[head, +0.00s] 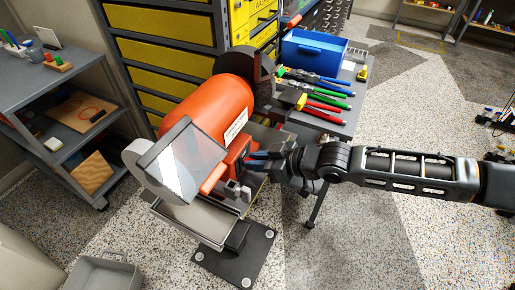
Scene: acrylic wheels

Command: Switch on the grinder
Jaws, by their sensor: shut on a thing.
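The orange bench grinder (209,108) stands on a pedestal in the middle of the head view. A clear eye shield (181,160) covers its near grey wheel (141,165), and a dark wheel (243,69) is at its far end. My gripper (252,160) reaches in from the right with its fingertips at the lower front of the grinder body, by a small switch area. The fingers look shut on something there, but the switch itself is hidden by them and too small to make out.
A grey table (338,119) behind holds a blue bin (313,52) and several coloured tools. A grey shelf cart (45,119) stands left, yellow drawers (166,82) behind. A grey bin (103,274) lies on the floor front left. Floor at lower right is clear.

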